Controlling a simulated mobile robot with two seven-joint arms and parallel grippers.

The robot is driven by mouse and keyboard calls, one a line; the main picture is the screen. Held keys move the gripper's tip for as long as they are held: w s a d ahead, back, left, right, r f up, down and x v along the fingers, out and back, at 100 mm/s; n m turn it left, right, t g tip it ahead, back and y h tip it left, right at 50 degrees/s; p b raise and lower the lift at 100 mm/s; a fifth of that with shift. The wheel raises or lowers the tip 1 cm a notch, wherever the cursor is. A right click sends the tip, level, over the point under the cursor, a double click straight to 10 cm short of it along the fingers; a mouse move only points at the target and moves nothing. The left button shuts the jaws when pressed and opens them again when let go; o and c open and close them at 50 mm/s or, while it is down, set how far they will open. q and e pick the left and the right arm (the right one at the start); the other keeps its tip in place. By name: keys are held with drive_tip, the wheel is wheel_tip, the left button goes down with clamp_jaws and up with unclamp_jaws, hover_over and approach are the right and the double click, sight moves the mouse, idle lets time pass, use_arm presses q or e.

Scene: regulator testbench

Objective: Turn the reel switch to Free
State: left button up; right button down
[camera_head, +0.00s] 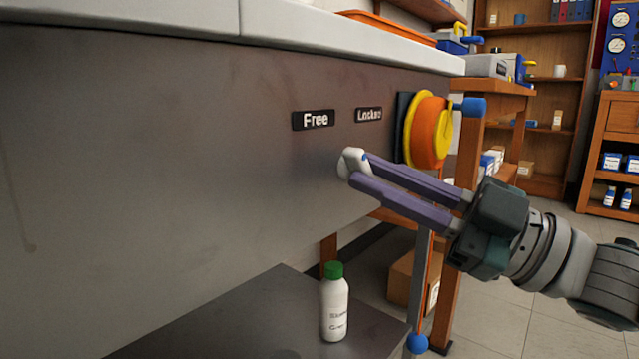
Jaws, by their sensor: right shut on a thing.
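The reel switch (347,160) is a small whitish knob on the grey bench front panel, below and between the "Free" label (313,120) and the "Locked" label (369,114). My right gripper (353,168) comes in from the right, its purple fingers shut on the switch. The fingertips hide part of the switch, so its exact pointing direction is hard to tell. The orange and yellow reel (428,130) is mounted on the panel right of the labels, above the gripper's fingers. My left gripper is not in view.
A white bottle with a green cap (334,303) stands on a dark lower shelf (250,325) below the panel. The white countertop (300,24) overhangs above, with an orange tray (388,28) on it. Wooden shelves (540,85) stand behind at the right. Open floor lies at the lower right.

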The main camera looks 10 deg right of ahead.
drive_tip(key=shift+r+n+g, duration=0.1)
drive_tip(key=shift+n+g, duration=0.3)
drive_tip(key=shift+n, duration=0.7)
drive_tip(key=c, duration=0.9)
unclamp_jaws()
drive_tip(key=shift+o, duration=0.2)
drive_tip(key=p+v, duration=0.1)
drive_tip(key=v, duration=0.9)
drive_tip(key=shift+w+d, duration=0.1)
